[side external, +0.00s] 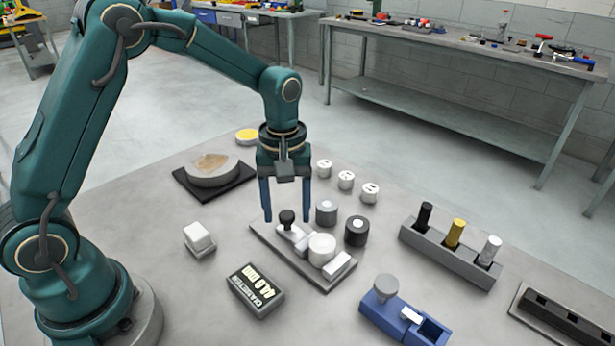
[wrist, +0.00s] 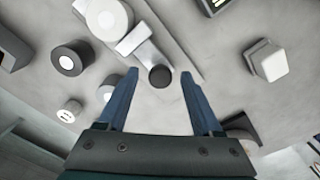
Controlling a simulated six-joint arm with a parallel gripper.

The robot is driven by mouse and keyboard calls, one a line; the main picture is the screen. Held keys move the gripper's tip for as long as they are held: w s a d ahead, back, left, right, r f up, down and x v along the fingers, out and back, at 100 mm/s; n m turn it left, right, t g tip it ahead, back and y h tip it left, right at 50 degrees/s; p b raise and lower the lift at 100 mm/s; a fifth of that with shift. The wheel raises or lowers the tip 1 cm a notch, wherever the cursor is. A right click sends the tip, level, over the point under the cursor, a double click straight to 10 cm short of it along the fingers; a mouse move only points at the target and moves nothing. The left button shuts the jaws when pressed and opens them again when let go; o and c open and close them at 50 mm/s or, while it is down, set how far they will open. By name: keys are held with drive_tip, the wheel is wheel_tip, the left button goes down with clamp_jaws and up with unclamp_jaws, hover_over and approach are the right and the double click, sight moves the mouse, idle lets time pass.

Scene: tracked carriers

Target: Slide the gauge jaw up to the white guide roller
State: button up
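The gauge plate (side external: 262,238) lies on the table with the white guide roller (side external: 322,249) upright on it, beside a pale end block (side external: 337,266). The gauge jaw (side external: 303,243) is a light grey slider on the roller's other side, with a black knob (side external: 287,217). In the wrist view the jaw (wrist: 148,55) sits very close to the white roller (wrist: 106,16); I cannot tell whether they touch. My gripper (side external: 287,212) points down, open, its fingertips on either side of the knob, which also shows between them in the wrist view (wrist: 160,77). The fingers are apart from the knob.
A diameter display (side external: 257,289) and a white block (side external: 199,238) are in front and left. A rack (side external: 450,254) and a blue fixture (side external: 404,318) lie right.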

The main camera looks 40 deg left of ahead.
sight(287, 214)
drive_tip(key=shift+r, duration=2.55)
drive_tip(key=s+r+m+t, duration=0.25)
drive_tip(key=s+r, duration=0.25)
drive_tip(key=r, duration=0.4)
drive_tip(key=s+f+m+t, duration=0.2)
drive_tip(key=s+m, duration=0.4)
drive_tip(key=s, duration=0.4)
drive_tip(key=shift+f+t, duration=0.3)
drive_tip(key=shift+t, duration=0.25)
